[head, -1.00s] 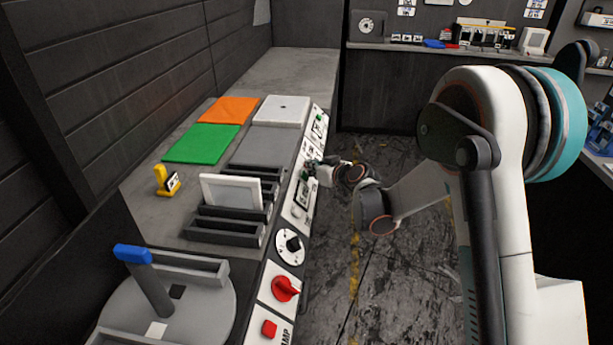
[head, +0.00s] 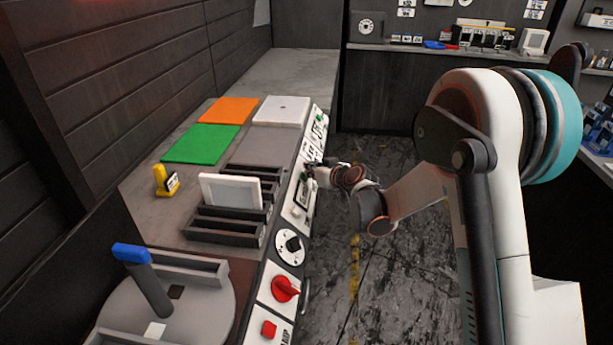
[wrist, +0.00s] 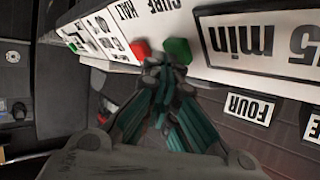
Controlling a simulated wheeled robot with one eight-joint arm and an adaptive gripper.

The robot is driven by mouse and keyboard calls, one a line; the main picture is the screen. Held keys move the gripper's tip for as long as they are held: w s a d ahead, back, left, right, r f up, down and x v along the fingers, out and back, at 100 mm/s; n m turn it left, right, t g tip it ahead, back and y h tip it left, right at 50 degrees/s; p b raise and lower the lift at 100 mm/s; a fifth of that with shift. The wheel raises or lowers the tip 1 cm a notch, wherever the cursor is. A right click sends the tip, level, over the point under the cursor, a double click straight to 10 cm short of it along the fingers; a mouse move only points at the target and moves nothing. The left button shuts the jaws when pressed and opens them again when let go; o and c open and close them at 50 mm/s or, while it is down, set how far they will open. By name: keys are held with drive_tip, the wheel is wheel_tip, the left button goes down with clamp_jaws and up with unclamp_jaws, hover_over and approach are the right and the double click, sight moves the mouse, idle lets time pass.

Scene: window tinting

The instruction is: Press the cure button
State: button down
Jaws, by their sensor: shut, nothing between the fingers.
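In the wrist view, a green button (wrist: 178,50) and a red button (wrist: 140,48) sit side by side on a white panel. The upside-down words CURE and HALT are printed by them. My gripper (wrist: 163,72) is shut and empty, its fingertips right at the green button's lower left edge. I cannot tell whether they touch it. In the head view, my gripper (head: 309,169) is at the sloped front panel of the bench, and its tips are small there; the two buttons are hard to make out behind it.
The wrist view shows a "min" sign (wrist: 262,40) and a FOUR label (wrist: 248,107). The bench carries a white frame (head: 231,191) in a dark rack, a green sheet (head: 200,144) and an orange sheet (head: 229,110). A red knob (head: 284,289) is nearer.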

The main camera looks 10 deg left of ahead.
drive_tip(key=shift+d+r, duration=0.1)
drive_tip(key=shift+d+r+p, duration=0.3)
drive_tip(key=shift+d+r, duration=0.2)
drive_tip(key=shift+r, duration=0.05)
drive_tip(key=shift+s+d+r+p, duration=0.1)
drive_tip(key=shift+d+r+p, duration=0.85)
drive_tip(key=shift+d+r, duration=0.8)
